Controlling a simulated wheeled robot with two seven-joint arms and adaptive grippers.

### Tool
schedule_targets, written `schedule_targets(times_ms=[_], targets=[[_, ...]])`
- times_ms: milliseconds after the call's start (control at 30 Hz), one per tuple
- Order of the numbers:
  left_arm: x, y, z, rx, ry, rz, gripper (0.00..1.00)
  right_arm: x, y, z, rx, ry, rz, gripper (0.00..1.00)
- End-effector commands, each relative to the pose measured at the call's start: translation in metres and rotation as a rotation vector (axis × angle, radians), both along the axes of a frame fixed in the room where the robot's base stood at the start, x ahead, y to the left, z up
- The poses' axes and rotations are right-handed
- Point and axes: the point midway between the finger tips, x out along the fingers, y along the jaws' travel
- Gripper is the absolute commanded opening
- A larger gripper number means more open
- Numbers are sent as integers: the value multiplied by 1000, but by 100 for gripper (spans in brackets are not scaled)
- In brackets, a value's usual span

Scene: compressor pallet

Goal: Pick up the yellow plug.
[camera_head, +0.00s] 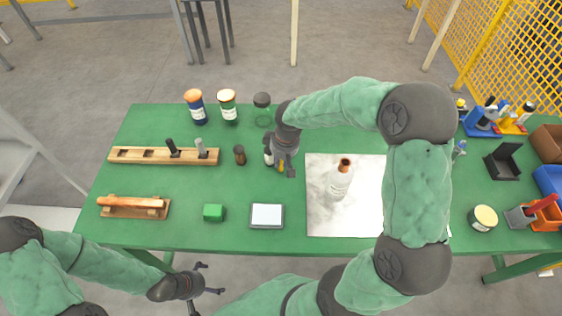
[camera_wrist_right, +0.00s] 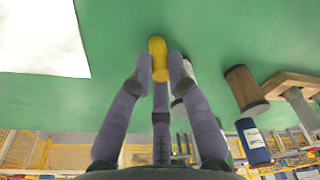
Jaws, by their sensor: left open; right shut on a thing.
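The yellow plug (camera_wrist_right: 158,48) is between the fingertips of my right gripper (camera_wrist_right: 159,75) in the right wrist view. The fingers are shut on it, and it stands out past their tips over the green table top. In the head view the right gripper (camera_head: 280,168) is above the middle of the table, and only a little of the yellow plug (camera_head: 281,165) shows beside the fingers. Whether the plug touches the table is hard to tell. My left gripper (camera_head: 209,280) is open and empty, off the table's front edge.
A brown cylinder (camera_head: 239,155) and a white-and-black item (camera_head: 268,157) stand close to the right gripper. A wooden rack (camera_head: 135,156) is to the left.

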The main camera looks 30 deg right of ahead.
Motion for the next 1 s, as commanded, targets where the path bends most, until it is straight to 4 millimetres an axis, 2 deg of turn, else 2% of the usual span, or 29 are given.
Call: schedule_targets(times_ms=[167,300,367,600,800,1000], targets=[[0,0,8,0,0,0,100,1,0,15,0,-3,0,1],[0,0,20,0,0,0,100,1,0,36,0,-3,-1,1],[0,0,23,0,0,0,100,-7,6,45,0,-3,2,1],[0,0,42,0,0,0,100,-39,32,95,-1,-4,4,1],[0,0,52,0,0,0,100,-75,60,113,-1,-4,5,1],[0,0,59,0,0,0,100,-99,79,125,0,-2,4,1]])
